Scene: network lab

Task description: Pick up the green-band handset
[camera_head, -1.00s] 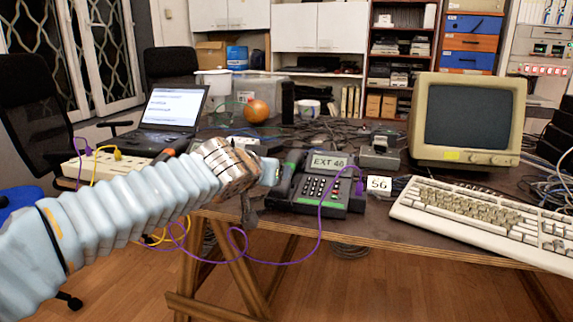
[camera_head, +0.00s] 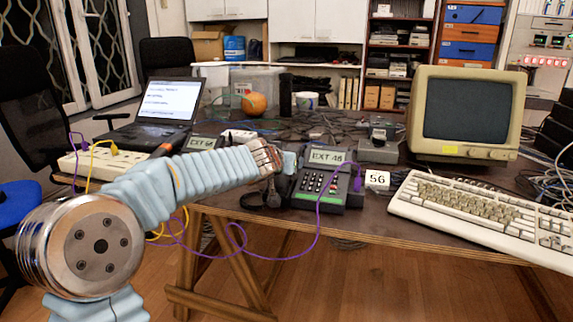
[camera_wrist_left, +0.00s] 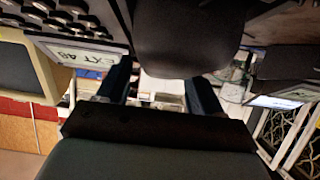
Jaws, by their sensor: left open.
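The dark handset lies on the left side of the desk phone (camera_head: 325,187), whose label reads EXT 46 or 48. In the head view a green patch shows near its upper end, and my left wrist partly hides the handset. My left gripper (camera_head: 266,194) is dark and hangs just left of the phone near the table's front edge. In the left wrist view the gripper (camera_wrist_left: 160,88) is open, and the dark rounded handset end (camera_wrist_left: 185,40) shows at and beyond its fingertips. I cannot tell whether they touch. My right gripper is not in view.
A purple cable (camera_head: 319,225) loops from the phone past the table's front edge. A second phone (camera_head: 203,143) stands behind my left arm. A 56 card (camera_head: 377,179), keyboard (camera_head: 470,210) and monitor (camera_head: 465,115) are on the right. A laptop (camera_head: 160,110) is at back left.

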